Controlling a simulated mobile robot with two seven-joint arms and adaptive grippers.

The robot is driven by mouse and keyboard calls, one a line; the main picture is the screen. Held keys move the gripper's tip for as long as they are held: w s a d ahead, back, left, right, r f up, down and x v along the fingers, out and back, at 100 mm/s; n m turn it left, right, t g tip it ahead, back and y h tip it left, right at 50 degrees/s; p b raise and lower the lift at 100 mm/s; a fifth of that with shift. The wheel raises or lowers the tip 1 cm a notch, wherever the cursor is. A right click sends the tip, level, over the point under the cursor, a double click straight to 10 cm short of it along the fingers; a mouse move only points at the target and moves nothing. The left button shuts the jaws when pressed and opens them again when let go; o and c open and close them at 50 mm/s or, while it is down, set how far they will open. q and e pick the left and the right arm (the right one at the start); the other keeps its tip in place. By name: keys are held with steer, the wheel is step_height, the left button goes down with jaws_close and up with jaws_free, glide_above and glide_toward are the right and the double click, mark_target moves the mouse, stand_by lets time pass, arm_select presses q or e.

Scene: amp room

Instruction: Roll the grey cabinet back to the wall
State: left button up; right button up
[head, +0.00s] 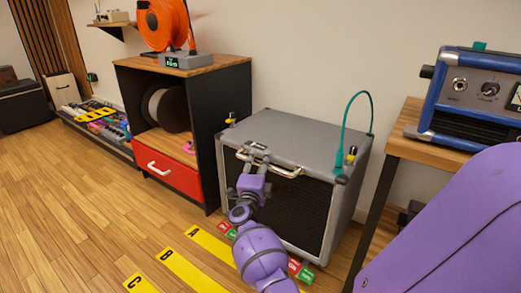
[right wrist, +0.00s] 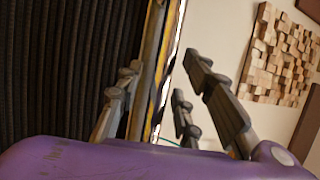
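The grey cabinet (head: 300,137) is a boxy unit with a grey top, a black ribbed front and a pale bar handle (head: 285,172) along its upper front edge. It stands near the wall beside the wooden shelf unit. My right gripper (head: 254,160) is at the left part of this handle. In the right wrist view its fingers (right wrist: 168,98) are spread to either side of a light bar or edge, with the black ribbed front (right wrist: 55,70) at left. I cannot tell whether the fingers touch it. My left gripper is not in view.
A black and wood shelf unit (head: 235,100) with a red drawer (head: 168,172) stands close on the left. A wooden table (head: 420,152) with a blue amp (head: 475,95) is on the right. A green cable (head: 348,105) arches over the cabinet. Yellow lettered floor strips (head: 190,270) lie in front.

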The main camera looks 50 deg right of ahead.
steer(key=v, duration=1.2)
steer(key=shift+f, duration=0.1)
